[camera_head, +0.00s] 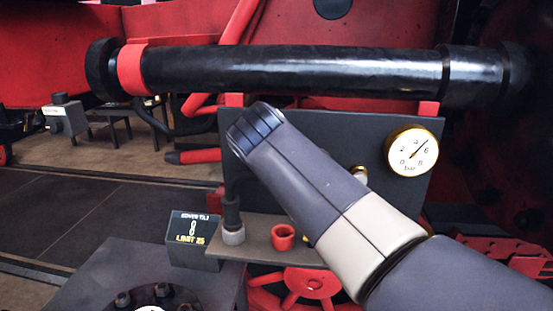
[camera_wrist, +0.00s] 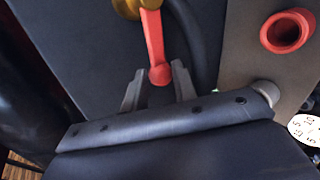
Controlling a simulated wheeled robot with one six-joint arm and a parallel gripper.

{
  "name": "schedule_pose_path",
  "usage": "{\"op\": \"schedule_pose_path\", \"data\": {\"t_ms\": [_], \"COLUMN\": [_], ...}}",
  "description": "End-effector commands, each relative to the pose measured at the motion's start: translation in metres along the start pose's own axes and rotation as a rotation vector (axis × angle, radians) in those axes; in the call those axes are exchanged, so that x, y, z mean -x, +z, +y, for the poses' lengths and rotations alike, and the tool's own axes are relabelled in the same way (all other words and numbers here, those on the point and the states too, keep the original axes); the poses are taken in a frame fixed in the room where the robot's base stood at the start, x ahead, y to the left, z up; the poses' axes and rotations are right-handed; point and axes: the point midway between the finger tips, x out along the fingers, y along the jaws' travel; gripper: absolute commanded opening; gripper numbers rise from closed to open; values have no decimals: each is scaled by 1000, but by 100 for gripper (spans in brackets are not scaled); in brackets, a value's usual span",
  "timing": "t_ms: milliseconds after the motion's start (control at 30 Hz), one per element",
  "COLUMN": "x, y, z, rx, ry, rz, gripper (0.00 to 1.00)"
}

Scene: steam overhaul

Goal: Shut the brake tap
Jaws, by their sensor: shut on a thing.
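The brake tap's red lever (camera_wrist: 155,40) shows in the wrist view, running from a brass body (camera_wrist: 128,8) at the top edge down to a rounded end between my fingers. My gripper (camera_wrist: 158,80) is shut on the lever's end, one grey finger on each side. In the head view my arm covers the gripper and most of the tap. Only a small brass-coloured piece (camera_head: 360,172) shows beside the arm there, and I cannot tell whether it belongs to the tap.
A dark panel carries a brass-rimmed pressure gauge (camera_head: 412,150). A thick black pipe (camera_head: 300,70) crosses above my arm.

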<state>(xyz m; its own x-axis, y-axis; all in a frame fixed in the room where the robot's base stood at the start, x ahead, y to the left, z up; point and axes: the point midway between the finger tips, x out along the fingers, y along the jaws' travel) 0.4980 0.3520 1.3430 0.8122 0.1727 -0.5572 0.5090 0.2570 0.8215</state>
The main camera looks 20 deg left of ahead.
Motion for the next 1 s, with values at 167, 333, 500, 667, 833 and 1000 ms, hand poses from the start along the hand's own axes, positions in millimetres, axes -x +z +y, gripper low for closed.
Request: {"op": "schedule_pose_path", "data": {"t_ms": [167, 333, 500, 667, 833, 1000], "x": [1, 1, 0, 0, 11, 43], "y": [0, 0, 0, 0, 0, -1], "z": [2, 1, 1, 1, 0, 0], "rx": [-2, -1, 0, 0, 0, -1], "ry": [4, 3, 2, 2, 3, 6], "rz": [1, 0, 0, 0, 1, 3], "gripper": [0, 38, 48, 48, 48, 48]}}
